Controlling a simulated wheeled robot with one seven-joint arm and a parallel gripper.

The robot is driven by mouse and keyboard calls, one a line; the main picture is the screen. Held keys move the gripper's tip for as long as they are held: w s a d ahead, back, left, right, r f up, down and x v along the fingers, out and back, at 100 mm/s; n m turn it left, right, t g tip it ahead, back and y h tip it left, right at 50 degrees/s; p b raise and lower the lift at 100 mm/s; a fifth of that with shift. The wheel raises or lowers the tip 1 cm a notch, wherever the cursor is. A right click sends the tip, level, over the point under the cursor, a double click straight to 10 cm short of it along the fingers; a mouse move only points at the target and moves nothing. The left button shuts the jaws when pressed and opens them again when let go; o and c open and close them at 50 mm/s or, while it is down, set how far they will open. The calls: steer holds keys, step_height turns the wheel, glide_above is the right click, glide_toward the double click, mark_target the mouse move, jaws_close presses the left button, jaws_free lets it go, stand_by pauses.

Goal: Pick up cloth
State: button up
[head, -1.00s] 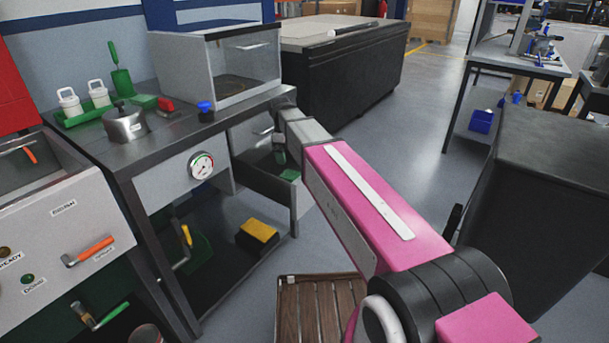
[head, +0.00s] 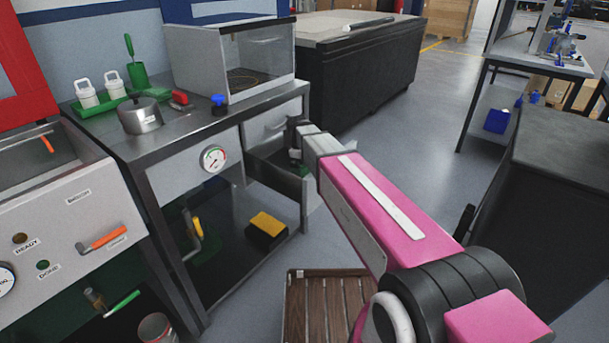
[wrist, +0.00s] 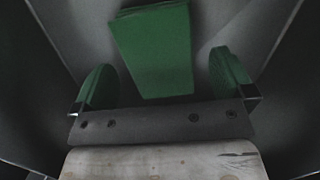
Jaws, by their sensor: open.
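A folded green cloth (wrist: 155,50) lies flat on the grey floor of an open drawer, in the upper middle of the wrist view. My gripper (wrist: 162,72) is open, with one green finger on each side of the cloth's near part. Nothing is held. I cannot tell whether the fingertips touch the drawer floor. In the head view my gripper (head: 296,153) is mostly hidden behind the arm and the drawer front, and the cloth cannot be made out clearly.
The open drawer (head: 272,176) juts from the steel workbench (head: 160,146); its walls stand close around my gripper. A pot (head: 139,116), a green tray (head: 98,107) and a glass-fronted box (head: 262,62) stand on top. A yellow-topped block (head: 267,226) is on the lower shelf.

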mark_target(305, 170)
step_height(305, 170, down, 2)
steer(key=shift+s+d+f, duration=0.1)
steer(key=shift+d, duration=0.05)
steer(key=shift+c, duration=0.3)
steer(key=c, duration=0.9)
steer(key=shift+r, duration=0.2)
step_height(305, 170, up, 10)
steer(key=shift+f, duration=0.1)
steer(key=shift+o, duration=0.4)
